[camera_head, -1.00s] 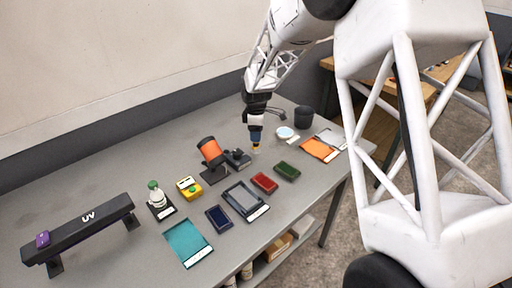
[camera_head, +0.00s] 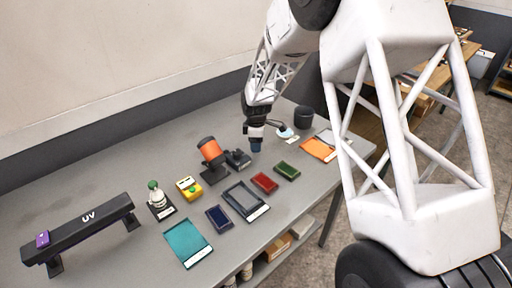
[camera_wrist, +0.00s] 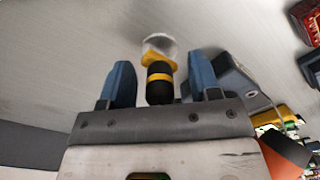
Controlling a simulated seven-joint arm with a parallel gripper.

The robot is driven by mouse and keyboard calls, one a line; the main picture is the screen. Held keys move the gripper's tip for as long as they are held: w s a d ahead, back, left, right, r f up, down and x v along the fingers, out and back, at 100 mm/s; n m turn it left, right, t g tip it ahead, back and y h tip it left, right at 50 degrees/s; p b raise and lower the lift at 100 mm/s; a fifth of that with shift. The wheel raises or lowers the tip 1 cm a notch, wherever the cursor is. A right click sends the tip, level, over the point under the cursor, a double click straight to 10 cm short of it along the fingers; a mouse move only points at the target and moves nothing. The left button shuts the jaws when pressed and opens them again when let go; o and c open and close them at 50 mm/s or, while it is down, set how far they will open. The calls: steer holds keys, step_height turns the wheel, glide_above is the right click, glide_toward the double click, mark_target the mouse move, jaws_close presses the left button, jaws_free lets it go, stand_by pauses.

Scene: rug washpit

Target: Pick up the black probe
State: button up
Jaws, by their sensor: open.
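The black probe (camera_wrist: 160,82) has yellow bands and a clear rounded end. In the wrist view it sits between the two blue fingers of my gripper (camera_wrist: 161,64), with a gap on both sides. My gripper is open around it and does not touch it. In the head view my gripper (camera_head: 255,147) points down, low over the back part of the table, and hides the probe.
On the grey table (camera_head: 110,172), a dark block (camera_head: 238,159) and an orange cylinder on a stand (camera_head: 211,150) stand close left of my gripper. A round white dish (camera_head: 287,133) and dark cup (camera_head: 304,117) stand to its right. Red (camera_head: 265,183) and green (camera_head: 287,170) pieces lie in front.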

steer(key=c, duration=0.8)
steer(key=shift+r, duration=0.2)
steer(key=shift+r, duration=0.55)
step_height(320, 180, up, 2)
steer(key=shift+r, duration=0.1)
steer(key=s+d, duration=0.1)
steer(key=s, duration=0.4)
steer(key=s+d+r, duration=0.1)
steer(key=s+d, duration=0.1)
steer(key=s, duration=0.3)
steer(key=s+d, duration=0.1)
steer(key=s, duration=0.4)
steer(key=shift+s+d+r, duration=0.15)
steer(key=shift+s+d, duration=0.05)
